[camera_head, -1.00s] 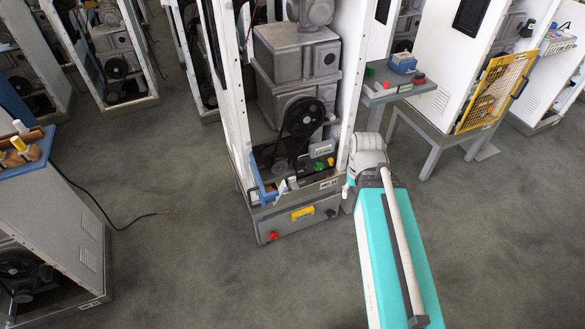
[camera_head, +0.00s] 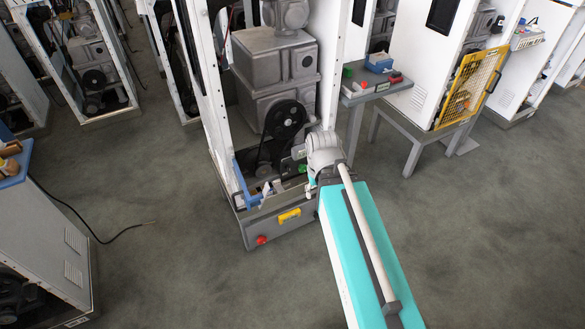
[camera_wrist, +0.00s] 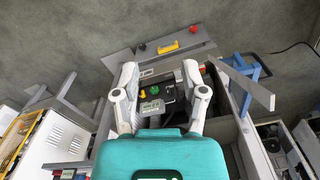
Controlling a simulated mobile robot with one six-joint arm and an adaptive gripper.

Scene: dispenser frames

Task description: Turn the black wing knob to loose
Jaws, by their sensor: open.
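The black wing knob (camera_wrist: 141,47) is small and dark on the low grey front panel of the open cabinet, beside a yellow handle (camera_wrist: 168,47) in the wrist view. Its wing angle is too small to read. In the head view, my arm seems to hide it, at the right of the yellow handle (camera_head: 289,215). My gripper (camera_wrist: 160,68) is open and empty, with its two white fingers wide apart over the cabinet's lower bay. The knob shows beyond the fingertips, apart from them.
A red knob (camera_head: 261,240) sits on the same panel. A green knob (camera_wrist: 154,88) lies inside the bay between my fingers. A blue bracket (camera_wrist: 245,72) and the cabinet's side walls stand close by. A grey side table (camera_head: 375,92) is at the right. The floor in front is clear.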

